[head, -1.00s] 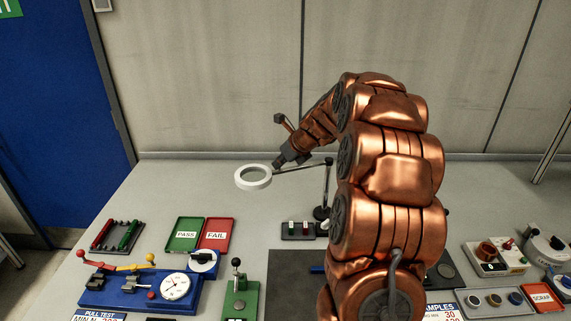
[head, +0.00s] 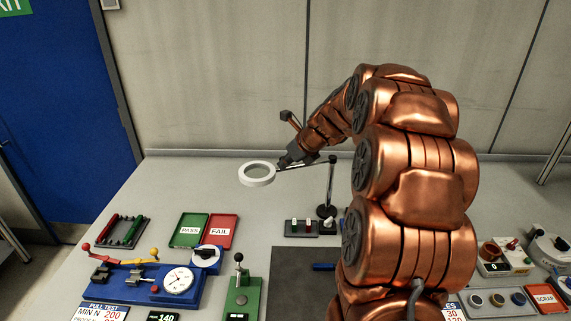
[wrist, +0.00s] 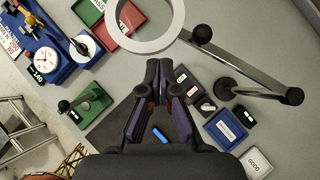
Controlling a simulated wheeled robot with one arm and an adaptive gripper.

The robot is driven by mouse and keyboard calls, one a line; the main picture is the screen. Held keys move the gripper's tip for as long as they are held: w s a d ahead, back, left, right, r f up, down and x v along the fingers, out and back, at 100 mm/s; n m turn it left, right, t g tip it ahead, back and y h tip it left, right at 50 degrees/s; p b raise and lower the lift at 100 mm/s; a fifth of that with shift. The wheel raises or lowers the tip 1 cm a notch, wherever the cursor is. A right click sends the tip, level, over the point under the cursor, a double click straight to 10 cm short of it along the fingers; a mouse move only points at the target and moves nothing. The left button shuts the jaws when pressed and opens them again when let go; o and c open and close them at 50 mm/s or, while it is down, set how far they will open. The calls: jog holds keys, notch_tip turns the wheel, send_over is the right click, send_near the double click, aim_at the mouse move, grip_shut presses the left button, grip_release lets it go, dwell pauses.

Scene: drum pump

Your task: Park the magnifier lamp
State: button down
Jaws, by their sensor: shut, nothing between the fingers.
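The magnifier lamp has a white ring head (head: 257,182) on a dark jointed arm that runs right to an upright post (head: 330,185) on a round base at the back of the bench. In the wrist view the ring (wrist: 120,42) is at the top, and its arm (wrist: 240,72) runs right and down to the round base (wrist: 226,92). My gripper (head: 284,163) is just behind and right of the ring in the head view. In the wrist view my gripper (wrist: 158,68) shows its fingertips together, empty, just below the ring's edge. I cannot tell whether they touch it.
Green PASS (head: 189,230) and red FAIL (head: 222,231) trays lie left of the lamp. A blue pull-test rig (head: 150,285) and a green lever press (head: 241,292) stand in front. A small switch block (head: 302,228) sits near the post. The bench behind the trays is clear.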

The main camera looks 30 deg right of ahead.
jog(key=s+a+r+b, duration=0.2)
jog(key=s+r, duration=0.2)
jog(key=r, duration=0.2)
jog(key=shift+s+a+r, duration=0.2)
jog(key=shift+s+a, duration=0.05)
jog(key=shift+s, duration=0.1)
dwell(0.4)
